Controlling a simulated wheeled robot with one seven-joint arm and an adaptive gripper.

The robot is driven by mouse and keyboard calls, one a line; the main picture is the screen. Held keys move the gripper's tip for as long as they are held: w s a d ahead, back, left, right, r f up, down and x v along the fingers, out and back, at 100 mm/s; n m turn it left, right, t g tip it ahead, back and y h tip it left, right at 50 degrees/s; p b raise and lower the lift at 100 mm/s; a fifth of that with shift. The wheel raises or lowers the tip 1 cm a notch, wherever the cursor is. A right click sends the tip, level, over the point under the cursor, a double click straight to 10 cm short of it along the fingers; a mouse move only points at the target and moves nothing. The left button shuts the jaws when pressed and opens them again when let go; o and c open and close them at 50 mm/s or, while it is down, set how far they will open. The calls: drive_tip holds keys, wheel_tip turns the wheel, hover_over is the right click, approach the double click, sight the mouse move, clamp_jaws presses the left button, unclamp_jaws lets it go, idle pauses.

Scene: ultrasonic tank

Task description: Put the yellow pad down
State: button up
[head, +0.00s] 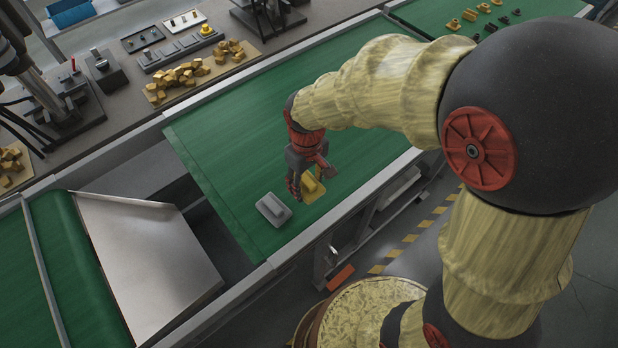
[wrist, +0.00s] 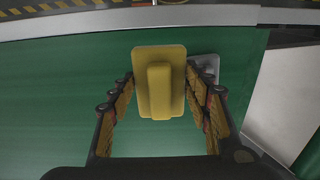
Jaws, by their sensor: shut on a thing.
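The yellow pad (head: 313,188) is a flat plate with a raised block on top. My gripper (head: 307,181) is over it, low above the green belt. In the wrist view the yellow pad (wrist: 159,85) is between the two fingers of my gripper (wrist: 160,100), which are shut on it. I cannot tell whether the pad's underside touches the belt. A grey pad (head: 273,210) of like shape lies on the belt just left of it. In the wrist view the grey pad (wrist: 208,68) is partly hidden behind the right finger.
The green belt (head: 240,130) has wide free room behind and left of my gripper. Its left end drops to a gap, with a sloping metal chute (head: 145,260) beyond. A bench behind holds yellow blocks (head: 185,75) and small devices.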

sight(311, 174)
drive_tip(key=w+f, duration=0.2)
drive_tip(key=w+d+f, duration=0.1)
drive_tip(key=w+f, duration=0.1)
drive_tip(key=w+f+b, duration=0.1)
drive_tip(key=w+f, duration=0.2)
drive_tip(key=shift+d, duration=0.3)
drive_tip(key=shift+f, duration=1.45)
drive_tip(key=shift+f, duration=0.2)
drive_tip(key=o, duration=1.3)
drive_tip(key=shift+o, duration=0.2)
drive_tip(key=shift+r, duration=0.1)
wheel_tip(311, 174, up, 12)
drive_tip(key=p, duration=0.1)
drive_tip(key=shift+r, duration=0.15)
